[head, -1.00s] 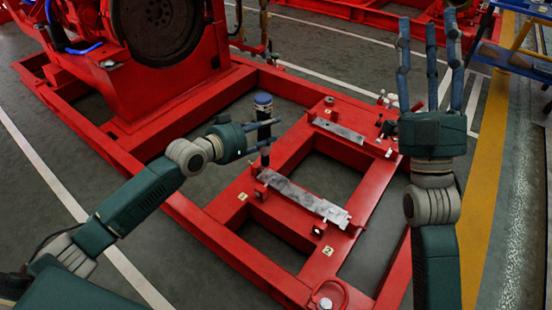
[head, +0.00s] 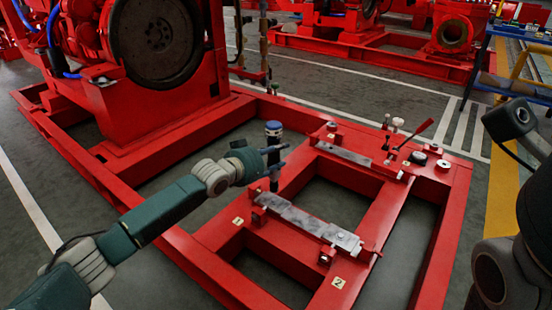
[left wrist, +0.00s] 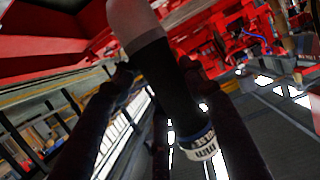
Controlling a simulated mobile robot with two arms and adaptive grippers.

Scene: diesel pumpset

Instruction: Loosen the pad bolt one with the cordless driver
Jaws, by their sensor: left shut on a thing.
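My left gripper (head: 278,160) is shut on the cordless driver (head: 273,130), a dark upright cylinder with a blue top. The driver also shows in the left wrist view (left wrist: 170,80), between dark fingers, with a blue-and-white lettered band at one end. Its lower end stands close above the left end of the near grey pad plate (head: 305,220), by the "1" label (head: 237,221). Pad bolt one is too small or hidden to make out there; I cannot tell whether the driver touches it. My right gripper is out of view; only dark parts of my right arm show at the right edge.
The red base frame (head: 210,258) has open gaps between its beams. A second grey plate (head: 343,153) lies farther back, near a red-handled lever (head: 424,127). The large red engine (head: 160,85) stands at the left. A blue-framed table (head: 515,60) stands at back right.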

